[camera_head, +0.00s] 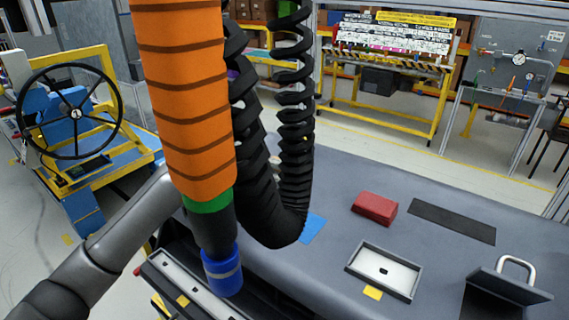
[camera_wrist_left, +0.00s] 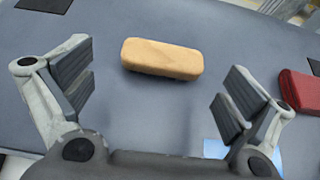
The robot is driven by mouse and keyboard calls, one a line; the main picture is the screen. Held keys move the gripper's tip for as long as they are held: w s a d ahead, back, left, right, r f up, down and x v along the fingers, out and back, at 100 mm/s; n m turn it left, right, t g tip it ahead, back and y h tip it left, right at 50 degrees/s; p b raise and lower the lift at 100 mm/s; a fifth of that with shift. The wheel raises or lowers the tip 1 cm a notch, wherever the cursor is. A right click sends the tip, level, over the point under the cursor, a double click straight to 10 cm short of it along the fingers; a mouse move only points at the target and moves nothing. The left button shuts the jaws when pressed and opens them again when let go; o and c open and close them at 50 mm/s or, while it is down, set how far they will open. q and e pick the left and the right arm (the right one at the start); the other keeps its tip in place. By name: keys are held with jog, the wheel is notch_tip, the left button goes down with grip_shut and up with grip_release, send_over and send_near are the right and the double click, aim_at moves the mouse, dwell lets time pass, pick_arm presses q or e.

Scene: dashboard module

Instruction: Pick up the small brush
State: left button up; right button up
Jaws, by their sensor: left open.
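The small brush (camera_wrist_left: 162,58) shows in the left wrist view as a rounded light-wood block with dark bristles under its near edge. It lies on the grey table top (camera_wrist_left: 195,20). My left gripper (camera_wrist_left: 155,88) is open and empty, with one finger on each side of the view and the brush ahead between them, apart from both. In the head view the brush and my left gripper are hidden behind the hoses; only my left arm shows at the lower left. My right gripper is in neither view.
A thick orange hose (camera_head: 185,100) and black coiled hoses (camera_head: 262,150) hang in front of the table. A red block (camera_head: 375,208), a blue sheet (camera_head: 313,229), a black strip (camera_head: 452,222), a shallow tray (camera_head: 384,271) and a handled dark piece (camera_head: 511,284) are on the table.

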pick_arm(q)
jog(key=shift+w+d+f+p, duration=0.15)
jog(key=shift+w+d+p, duration=0.2)
jog(key=shift+p, duration=0.05)
jog(key=p+x, duration=0.2)
jog(key=x, duration=0.2)
jog(key=shift+s+d+p, duration=0.1)
jog(key=shift+d+p, duration=0.05)
jog(key=shift+p, duration=0.15)
jog(key=shift+d+f, duration=0.15)
jog(key=c, duration=0.9)
